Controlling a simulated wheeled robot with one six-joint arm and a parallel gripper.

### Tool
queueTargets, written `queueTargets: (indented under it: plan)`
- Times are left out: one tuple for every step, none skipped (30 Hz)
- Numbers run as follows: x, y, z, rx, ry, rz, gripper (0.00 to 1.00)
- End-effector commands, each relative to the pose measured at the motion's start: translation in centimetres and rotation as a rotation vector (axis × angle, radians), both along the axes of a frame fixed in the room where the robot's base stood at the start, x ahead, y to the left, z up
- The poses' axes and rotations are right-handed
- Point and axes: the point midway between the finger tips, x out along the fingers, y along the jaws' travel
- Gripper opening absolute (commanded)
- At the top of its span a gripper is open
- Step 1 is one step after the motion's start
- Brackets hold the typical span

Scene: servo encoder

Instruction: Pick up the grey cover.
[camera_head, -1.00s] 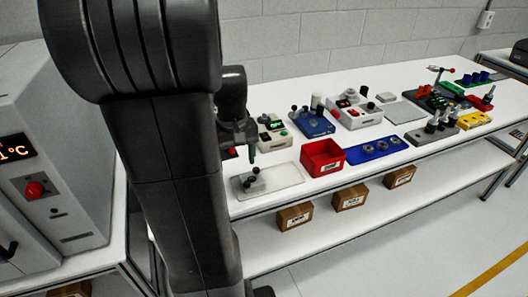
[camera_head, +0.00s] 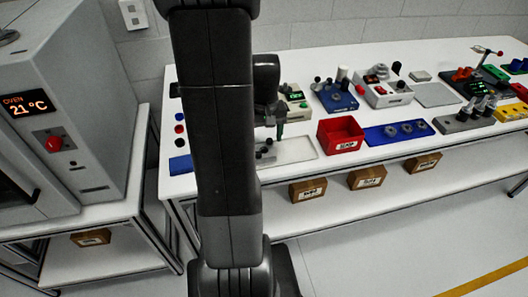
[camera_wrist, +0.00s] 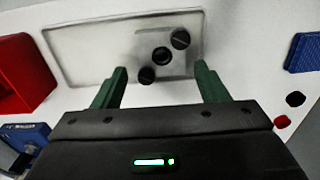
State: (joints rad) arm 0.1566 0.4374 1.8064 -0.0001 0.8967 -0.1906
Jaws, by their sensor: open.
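A small grey piece with black round knobs, which looks like the grey cover (camera_head: 265,154), sits on a pale shallow tray (camera_head: 301,148) at the table's near left. In the wrist view the grey cover (camera_wrist: 158,44) lies toward the tray's right side, its three dark knobs in a slanting row. My gripper (camera_wrist: 160,68) has green fingers spread wide apart, with nothing held. The fingertips appear either side of the cover's near knob; their height above it is hard to tell. In the head view my arm hides part of the cover and one finger of my gripper (camera_head: 280,131).
A red bin (camera_head: 340,136) and a blue tray with rings (camera_head: 398,132) stand right of the pale tray. Behind are a blue fixture (camera_head: 335,97) and boxes with knobs. An oven (camera_head: 75,110) stands on a separate bench at left.

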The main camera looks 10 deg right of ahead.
Motion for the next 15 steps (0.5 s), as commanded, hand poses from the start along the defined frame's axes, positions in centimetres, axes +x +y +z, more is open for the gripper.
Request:
queueTargets:
  plan:
    - [-0.1, 0.1, -0.6, 0.001, 0.006, 0.0, 0.67]
    - [0.0, 0.1, -0.9, 0.001, 0.005, 0.001, 0.67]
    - [0.0, 0.2, -1.5, 0.001, 0.007, 0.001, 0.67]
    - [0.1, 0.3, -1.9, 0.001, 0.006, 0.001, 0.67]
    - [0.1, 0.3, -2.3, 0.001, 0.006, 0.001, 0.67]
    - [0.1, 0.3, -2.9, 0.001, 0.006, 0.0, 0.67]
    - [0.1, 0.3, -3.3, 0.001, 0.006, 0.0, 0.67]
    - [0.1, 0.3, -3.6, 0.001, 0.005, 0.0, 0.67]
    - [0.1, 0.3, -4.0, 0.001, 0.005, 0.0, 0.67]
    - [0.1, 0.3, -4.2, 0.001, 0.005, 0.0, 0.67]
    - [0.1, 0.3, -4.4, 0.001, 0.003, 0.0, 0.67]
    - [0.2, 0.3, -4.5, 0.0, 0.002, 0.0, 0.67]
    - [0.2, 0.3, -4.6, 0.0, 0.001, 0.0, 0.67]
    - [0.2, 0.3, -4.6, 0.0, 0.001, 0.0, 0.67]
    - [0.2, 0.3, -4.7, 0.0, 0.001, 0.0, 0.67]
